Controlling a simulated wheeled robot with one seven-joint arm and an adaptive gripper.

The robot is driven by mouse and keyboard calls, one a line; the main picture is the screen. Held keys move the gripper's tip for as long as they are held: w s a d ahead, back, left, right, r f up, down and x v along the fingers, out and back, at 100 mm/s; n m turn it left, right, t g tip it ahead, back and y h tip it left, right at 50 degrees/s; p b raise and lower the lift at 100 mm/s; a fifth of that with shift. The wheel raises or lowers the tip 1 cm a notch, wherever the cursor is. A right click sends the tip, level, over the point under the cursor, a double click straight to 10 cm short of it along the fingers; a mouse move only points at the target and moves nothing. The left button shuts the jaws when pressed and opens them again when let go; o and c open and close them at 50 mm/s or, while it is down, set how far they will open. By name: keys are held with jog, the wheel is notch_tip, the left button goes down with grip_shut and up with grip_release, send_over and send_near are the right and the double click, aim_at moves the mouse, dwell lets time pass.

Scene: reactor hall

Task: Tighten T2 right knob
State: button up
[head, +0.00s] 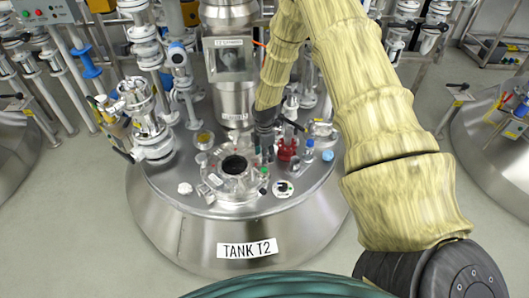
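Tank T2 (190,235) is a large steel vessel with a white "TANK T2" label on its front. On its lid is a round metal port (215,183) with a dark centre and small knobs or clamps around its rim. A small green-topped part (263,191) sits at the port's right front edge; I cannot tell whether it is the right knob. My arm comes down from the upper right. My gripper (264,152) is small and dark, pointing down at the port's right rear side. Its fingers are too small to show open or shut, or whether they touch anything.
A red fitting (287,148) and a blue-capped part (310,144) stand close right of the gripper. A steel column with a sight box (228,60) rises behind the port. A valve assembly (150,125) stands at the lid's left. Floor is clear in front left.

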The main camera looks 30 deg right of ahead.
jog(key=m+p, duration=0.1)
jog(key=m, duration=0.2)
jog(key=shift+w+m, duration=0.1)
jog(key=shift+m, duration=0.3)
jog(key=m, duration=0.3)
jog(key=shift+w+d+m+p, duration=0.1)
jog(key=shift+m+p, duration=0.2)
jog(key=shift+p, duration=0.1)
jog(key=m, duration=0.3)
jog(key=shift+w+d+r+m+p, duration=0.1)
jog(key=shift+m+p, duration=0.25)
jog(key=shift+m, duration=0.05)
jog(key=m, duration=0.3)
jog(key=shift+d+m, duration=0.1)
jog(key=shift+m, duration=0.2)
jog(key=m+p, duration=0.1)
jog(key=m, duration=0.4)
jog(key=shift+d, duration=0.15)
jog(key=m, duration=0.5)
jog(key=shift+d+m, duration=0.1)
jog(key=shift+m, duration=0.3)
